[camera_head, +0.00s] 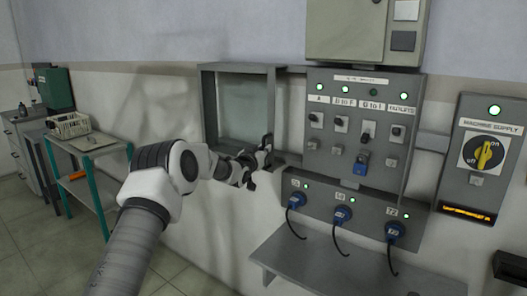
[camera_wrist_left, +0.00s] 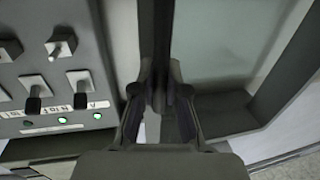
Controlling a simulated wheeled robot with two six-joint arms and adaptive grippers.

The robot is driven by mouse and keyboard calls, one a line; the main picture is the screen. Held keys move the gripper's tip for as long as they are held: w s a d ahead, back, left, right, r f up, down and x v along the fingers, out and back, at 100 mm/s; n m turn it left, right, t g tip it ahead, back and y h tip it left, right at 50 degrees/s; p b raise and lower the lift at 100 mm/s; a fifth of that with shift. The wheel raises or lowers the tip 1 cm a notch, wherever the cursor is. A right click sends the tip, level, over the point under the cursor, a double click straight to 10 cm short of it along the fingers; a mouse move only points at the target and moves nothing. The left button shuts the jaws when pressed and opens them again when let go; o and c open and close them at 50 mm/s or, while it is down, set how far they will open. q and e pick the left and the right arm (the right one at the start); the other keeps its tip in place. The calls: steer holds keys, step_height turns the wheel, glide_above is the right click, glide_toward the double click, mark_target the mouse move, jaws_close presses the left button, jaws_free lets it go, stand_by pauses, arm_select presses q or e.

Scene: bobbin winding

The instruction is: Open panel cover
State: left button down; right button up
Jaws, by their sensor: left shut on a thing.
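The panel cover (camera_head: 208,110), a grey frame around a pale, glass-like pane, stands on the wall side just left of the switch panel (camera_head: 345,82). My left gripper (camera_head: 262,156) is at the cover's lower right edge. In the left wrist view the picture is upside down; the cover's pane (camera_wrist_left: 226,45) is on the right and the switch panel on the left. There the left gripper (camera_wrist_left: 160,92) is shut on the cover's dark frame edge between them. The exact contact is partly hidden by the fingers. My right gripper is not in view.
A lower socket box (camera_head: 320,208) with blue plugs and hanging cables sits below the switches, above a grey shelf (camera_head: 345,262). A machine supply box (camera_head: 491,150) with a yellow knob is at right. A green-legged table (camera_head: 100,145) stands at left.

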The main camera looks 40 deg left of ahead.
arm_select(q)
steer(key=c, duration=1.2)
jaws_free()
steer(key=shift+d, duration=0.1)
steer(key=shift+s, duration=0.1)
steer(key=s, duration=0.4)
steer(key=s+d, duration=0.1)
steer(key=s, duration=0.2)
steer(key=s+d, duration=0.1)
steer(key=s, duration=0.3)
steer(key=shift+s+d, duration=0.15)
steer(key=shift+s, duration=0.15)
